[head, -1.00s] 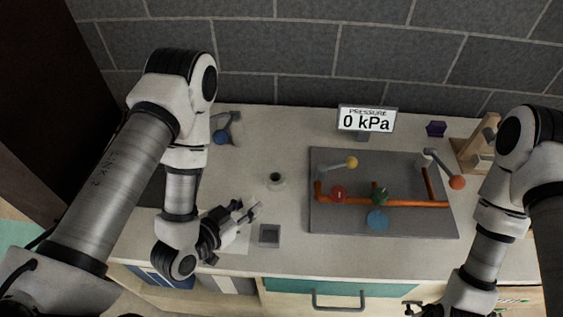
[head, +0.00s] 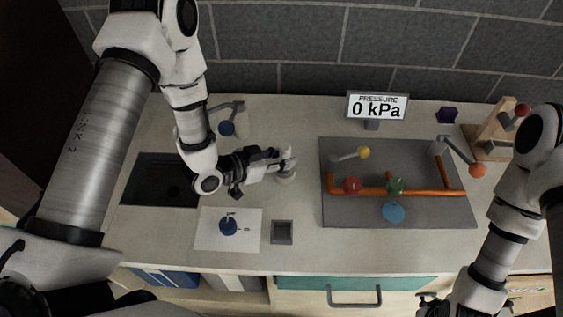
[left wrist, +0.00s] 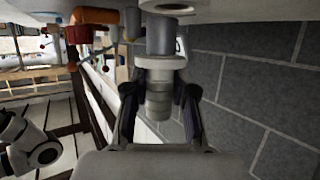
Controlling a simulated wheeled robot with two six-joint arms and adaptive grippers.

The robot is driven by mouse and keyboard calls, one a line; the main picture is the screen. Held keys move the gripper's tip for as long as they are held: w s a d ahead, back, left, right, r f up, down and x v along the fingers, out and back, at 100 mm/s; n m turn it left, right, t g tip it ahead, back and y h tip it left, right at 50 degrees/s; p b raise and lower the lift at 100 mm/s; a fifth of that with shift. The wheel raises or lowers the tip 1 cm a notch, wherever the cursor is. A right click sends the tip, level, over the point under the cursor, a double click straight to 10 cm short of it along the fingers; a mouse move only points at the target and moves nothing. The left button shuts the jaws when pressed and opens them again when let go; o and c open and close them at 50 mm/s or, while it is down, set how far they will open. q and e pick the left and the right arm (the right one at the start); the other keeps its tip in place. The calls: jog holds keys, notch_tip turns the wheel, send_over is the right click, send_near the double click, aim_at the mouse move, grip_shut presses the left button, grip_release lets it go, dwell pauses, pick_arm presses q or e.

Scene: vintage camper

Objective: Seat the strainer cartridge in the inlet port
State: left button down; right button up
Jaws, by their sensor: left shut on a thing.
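My left gripper (head: 284,160) is shut on the strainer cartridge, just over the inlet port in the head view. In the left wrist view, the cartridge (left wrist: 160,92) is a stepped grey cylinder between the fingers (left wrist: 160,100). Its darker end points at the inlet port (left wrist: 166,8), a pale round collar cut by the picture's top edge. The port (head: 286,179) also shows in the head view as a short pale cylinder, partly hidden by the gripper. I cannot tell whether the cartridge touches it. My right gripper (head: 432,302) is at the bottom edge, partly cut off.
A grey panel (head: 345,215) with orange pipes and coloured knobs lies right of the port. A display (head: 377,106) reads 0 kPa.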

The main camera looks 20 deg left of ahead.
pick_arm(q)
jog(key=shift+w+a, duration=0.1)
jog(key=shift+w, duration=0.3)
notch_tip(320, 180, down, 4)
jog(key=b, duration=0.3)
jog(key=shift+w+a, duration=0.1)
jog(key=shift+w, duration=0.05)
jog(key=shift+r, duration=0.1)
jog(key=c, duration=0.9)
grip_release()
jog(key=shift+c, duration=0.2)
